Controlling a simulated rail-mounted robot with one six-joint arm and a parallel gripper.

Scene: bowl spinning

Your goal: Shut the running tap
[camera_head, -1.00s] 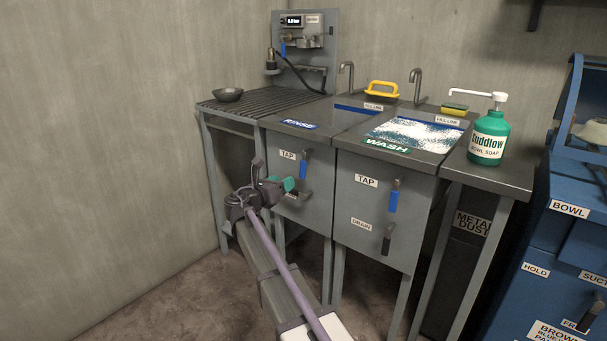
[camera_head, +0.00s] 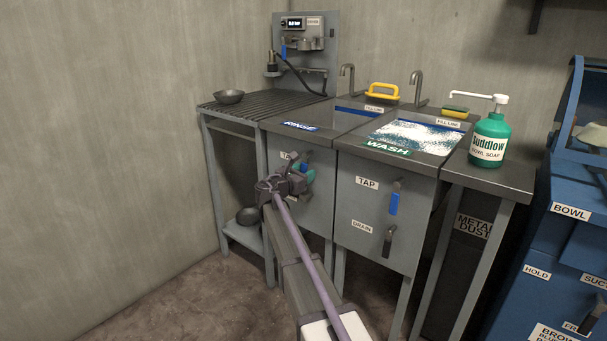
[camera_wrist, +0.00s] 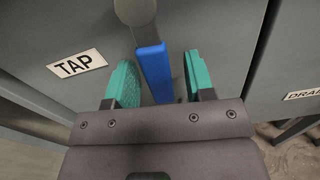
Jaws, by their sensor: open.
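My gripper (camera_head: 304,175) is in front of the rinse sink's grey front panel (camera_head: 319,200). In the wrist view its teal fingers (camera_wrist: 157,80) are open, one on each side of the blue tap lever (camera_wrist: 155,73). Gaps show between the lever and both fingers. The lever hangs down from a dark grey pivot (camera_wrist: 134,10), with a TAP label (camera_wrist: 76,64) to its left. In the head view my gripper hides this lever. The wash sink's TAP lever (camera_head: 394,198) also hangs down. No water stream is clear below the rinse spout (camera_head: 347,78) or wash spout (camera_head: 416,86).
The wash panel's drain handle (camera_head: 389,241) stands right of my arm. A soap bottle (camera_head: 489,138), yellow-handled tool (camera_head: 383,91) and sponge (camera_head: 454,111) stand on top. One bowl (camera_head: 229,97) is on the rack, another (camera_head: 249,215) on the shelf below. Blue machine (camera_head: 560,240) at right.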

